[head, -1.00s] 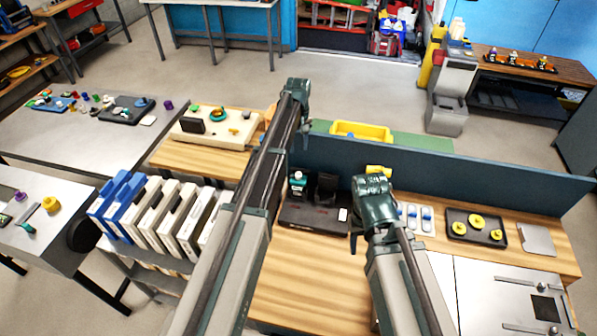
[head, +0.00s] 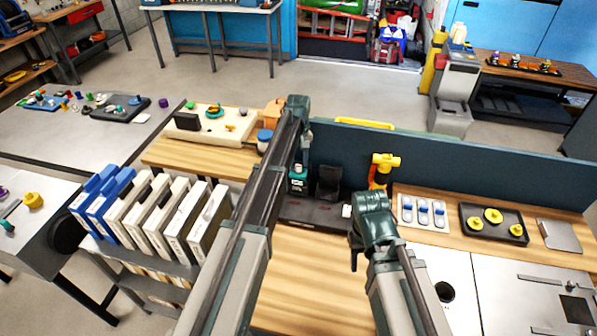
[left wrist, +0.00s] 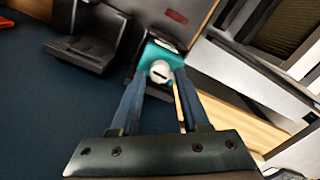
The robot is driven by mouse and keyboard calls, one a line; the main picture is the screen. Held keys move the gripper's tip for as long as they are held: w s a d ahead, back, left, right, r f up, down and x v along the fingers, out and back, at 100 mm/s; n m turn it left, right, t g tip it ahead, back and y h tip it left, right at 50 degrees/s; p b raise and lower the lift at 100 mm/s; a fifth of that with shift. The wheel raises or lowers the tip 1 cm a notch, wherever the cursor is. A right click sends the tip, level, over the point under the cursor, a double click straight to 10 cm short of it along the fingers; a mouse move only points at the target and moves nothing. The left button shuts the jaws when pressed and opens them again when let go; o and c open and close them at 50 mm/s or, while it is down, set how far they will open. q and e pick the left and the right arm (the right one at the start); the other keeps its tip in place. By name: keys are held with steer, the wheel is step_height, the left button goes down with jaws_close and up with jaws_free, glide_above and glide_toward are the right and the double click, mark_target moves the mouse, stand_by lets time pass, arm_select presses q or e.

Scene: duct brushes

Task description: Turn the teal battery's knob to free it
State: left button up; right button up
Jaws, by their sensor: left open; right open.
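The teal battery (head: 298,184) stands in the left place of a black dock (head: 300,210) against the blue divider. In the left wrist view the teal battery (left wrist: 152,52) shows a round white knob (left wrist: 160,72) with a dark slot. My left gripper (head: 305,155) points down over the battery. In the left wrist view its open fingers (left wrist: 161,76) reach toward the battery, one on either side of the knob; I cannot tell whether they touch it. My right gripper (head: 355,256) is over the bench, away from the battery; its fingertips are mostly hidden.
An empty black cradle (head: 329,182) stands right of the battery. Further right are a yellow fixture (head: 383,168), a tray of blue-and-white items (head: 423,211) and a black tray with yellow knobs (head: 478,236). The blue divider (head: 480,175) rises behind.

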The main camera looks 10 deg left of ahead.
arm_select(q)
steer(key=shift+f, duration=0.6)
arm_select(e)
steer(key=shift+f, duration=0.55)
arm_select(q)
steer(key=shift+r, duration=0.1)
steer(key=shift+c, duration=0.2)
jaws_close()
